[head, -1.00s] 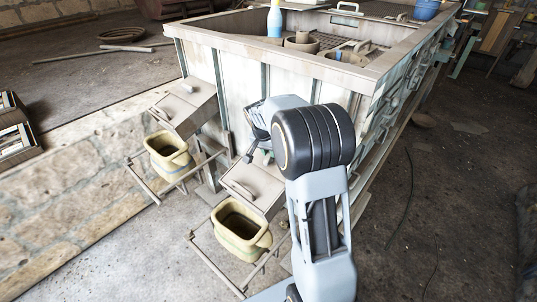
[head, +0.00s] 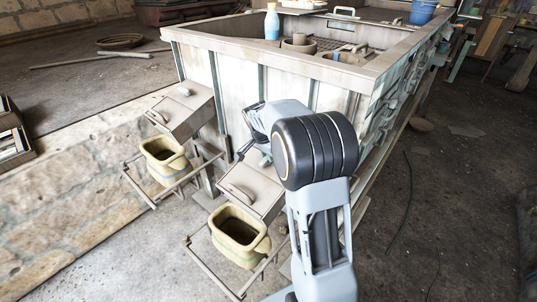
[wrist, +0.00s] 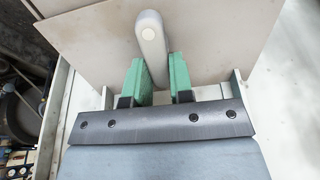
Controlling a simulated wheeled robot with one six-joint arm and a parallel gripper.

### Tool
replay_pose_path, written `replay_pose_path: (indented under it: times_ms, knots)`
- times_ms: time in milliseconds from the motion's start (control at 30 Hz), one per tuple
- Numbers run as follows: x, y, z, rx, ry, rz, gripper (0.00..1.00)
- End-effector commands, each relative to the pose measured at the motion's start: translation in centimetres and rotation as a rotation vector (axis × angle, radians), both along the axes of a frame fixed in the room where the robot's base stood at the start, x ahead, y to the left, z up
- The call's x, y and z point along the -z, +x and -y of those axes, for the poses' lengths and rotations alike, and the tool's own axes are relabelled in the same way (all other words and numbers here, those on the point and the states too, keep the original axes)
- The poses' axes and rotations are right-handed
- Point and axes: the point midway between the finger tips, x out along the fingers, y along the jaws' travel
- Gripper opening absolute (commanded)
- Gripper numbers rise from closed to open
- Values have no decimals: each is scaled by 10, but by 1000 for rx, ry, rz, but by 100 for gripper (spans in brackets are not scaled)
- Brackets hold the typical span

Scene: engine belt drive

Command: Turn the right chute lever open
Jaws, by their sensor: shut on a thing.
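My gripper (wrist: 154,78), with green finger pads, is shut on a pale grey, round-ended lever (wrist: 151,38) in the wrist view. The lever stands up between the pads in front of a flat beige plate (wrist: 85,38). In the head view my gripper reaches down over the upper end of the right chute (head: 252,190), the nearer one. My wrist hides the held lever there. How far the lever is turned cannot be told.
A yellowish bucket (head: 238,238) sits under the right chute in a bar frame. A second bucket (head: 166,160) sits under the left chute (head: 182,112). The large pale tank (head: 235,85) rises close behind my gripper. Open floor (head: 440,200) lies at right.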

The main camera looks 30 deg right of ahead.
Motion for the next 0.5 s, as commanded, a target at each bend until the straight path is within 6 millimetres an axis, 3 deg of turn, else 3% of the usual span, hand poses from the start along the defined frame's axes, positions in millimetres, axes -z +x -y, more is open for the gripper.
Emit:
replay_pose_path:
  times_ms: [167,200,433,500]
  knots:
    - [0,0,0,3,1,2,0]
    - [0,0,0,3,1,2,25]
    - [0,0,0,1,1,1,47]
    - [0,0,0,1,1,1,47]
